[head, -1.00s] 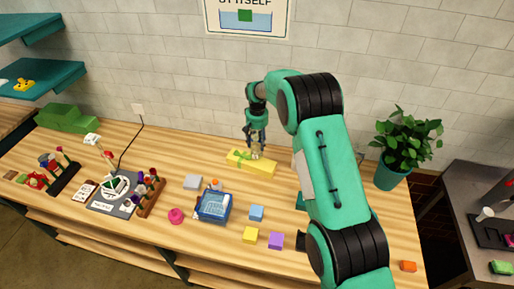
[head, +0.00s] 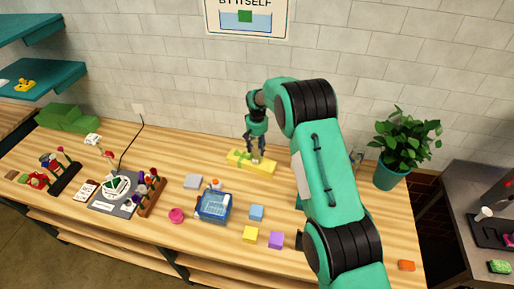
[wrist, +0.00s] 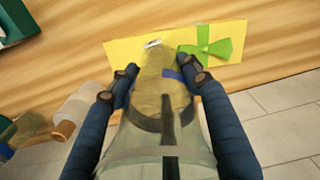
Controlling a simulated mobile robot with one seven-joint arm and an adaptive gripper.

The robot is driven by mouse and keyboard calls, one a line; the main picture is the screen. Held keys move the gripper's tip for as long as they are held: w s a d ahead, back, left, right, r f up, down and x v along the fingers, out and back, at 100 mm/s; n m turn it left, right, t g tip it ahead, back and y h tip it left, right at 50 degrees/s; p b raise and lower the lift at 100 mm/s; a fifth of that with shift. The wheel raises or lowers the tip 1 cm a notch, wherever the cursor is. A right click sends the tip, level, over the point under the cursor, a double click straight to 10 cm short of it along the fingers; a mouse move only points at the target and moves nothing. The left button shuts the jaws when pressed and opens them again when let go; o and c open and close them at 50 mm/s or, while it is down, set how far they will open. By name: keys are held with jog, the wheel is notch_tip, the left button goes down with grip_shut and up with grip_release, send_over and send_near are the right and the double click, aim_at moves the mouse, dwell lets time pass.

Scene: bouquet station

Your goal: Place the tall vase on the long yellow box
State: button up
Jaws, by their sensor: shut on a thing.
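The long yellow box (head: 264,168) lies on the wooden workbench near the wall, with a green ribbon bow on it. It also shows in the wrist view (wrist: 124,50). My gripper (head: 256,150) is above the right half of the box. In the wrist view my gripper (wrist: 160,84) has its two dark fingers shut on the tall vase (wrist: 163,107), which is see-through, yellowish and dark-banded. In the head view the vase (head: 257,159) is small and partly hidden by the fingers. Its lower end is over or on the box; I cannot tell whether it touches.
A potted plant (head: 392,174) is at the right.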

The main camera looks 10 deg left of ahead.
jog(key=o, duration=1.7)
jog(key=shift+f, duration=0.1)
jog(key=shift+c, duration=0.2)
jog(key=shift+r, duration=0.2)
notch_tip(320, 180, up, 12)
jog(key=b, duration=0.2)
